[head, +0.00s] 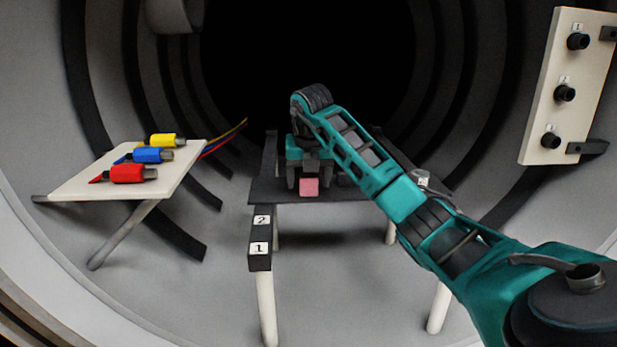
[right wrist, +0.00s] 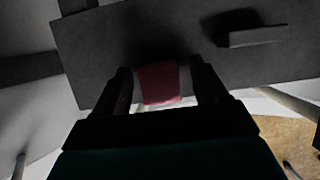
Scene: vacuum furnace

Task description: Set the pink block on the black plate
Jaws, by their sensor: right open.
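The pink block (head: 309,187) is at the front edge of the dark flat top of a white-legged stand, which looks like the black plate (head: 345,189). My right gripper (head: 309,180) points down over the block, with one finger on each side of it. In the right wrist view the block (right wrist: 160,83) shows between the two open fingers (right wrist: 162,90), with a gap on both sides. There the block overlaps the edge of the dark top (right wrist: 105,45). I cannot tell whether its underside rests fully on it. My left gripper is not in view.
A black bar labelled 2 and 1 (head: 260,238) juts from the stand's front left. A dark block (right wrist: 255,36) lies on the top. A white side table (head: 80,185) holds red, blue and yellow connectors. A white panel with black sockets (head: 566,60) is at right.

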